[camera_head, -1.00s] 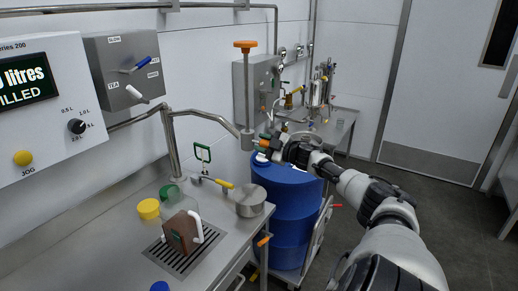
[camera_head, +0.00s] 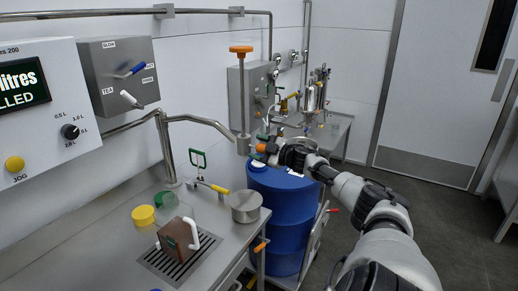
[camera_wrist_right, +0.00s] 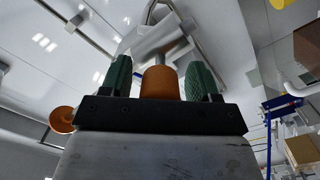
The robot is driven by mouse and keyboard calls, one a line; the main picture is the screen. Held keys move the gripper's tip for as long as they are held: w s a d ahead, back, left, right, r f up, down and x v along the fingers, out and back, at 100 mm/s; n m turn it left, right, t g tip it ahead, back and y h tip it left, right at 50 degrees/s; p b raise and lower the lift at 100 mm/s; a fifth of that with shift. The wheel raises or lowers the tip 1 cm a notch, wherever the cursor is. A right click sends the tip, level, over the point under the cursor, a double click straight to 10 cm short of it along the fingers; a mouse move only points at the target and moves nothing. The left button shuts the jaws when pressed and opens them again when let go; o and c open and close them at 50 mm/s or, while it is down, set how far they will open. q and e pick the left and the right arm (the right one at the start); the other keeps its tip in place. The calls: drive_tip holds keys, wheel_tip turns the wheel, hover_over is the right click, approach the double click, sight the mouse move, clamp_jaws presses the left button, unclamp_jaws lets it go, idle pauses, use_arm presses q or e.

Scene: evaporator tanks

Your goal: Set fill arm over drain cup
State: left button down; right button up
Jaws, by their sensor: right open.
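A round steel cup (camera_head: 245,206), perhaps the drain cup, stands on the counter below the nozzle. My right gripper (camera_head: 261,148) is just right of the nozzle. In the right wrist view, its green fingers (camera_wrist_right: 160,78) stand open on either side of an orange knob (camera_wrist_right: 160,83) on a steel stem. I cannot tell whether they touch it. My left gripper is not in view.
A brown jug (camera_head: 174,238) with a white handle stands on the drain grate (camera_head: 159,264). A yellow lid (camera_head: 143,214) and a yellow-handled valve (camera_head: 213,187) are nearby. A blue drum (camera_head: 283,215) on a trolley stands right of the counter, below my right arm.

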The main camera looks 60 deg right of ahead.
drive_tip(key=shift+s, duration=0.15)
drive_tip(key=shift+s+d+f, duration=0.1)
drive_tip(key=shift+s, duration=1.05)
drive_tip(key=s+p, duration=0.3)
drive_tip(key=s, duration=0.5)
drive_tip(key=shift+d, duration=0.2)
drive_tip(key=shift+s, duration=0.1)
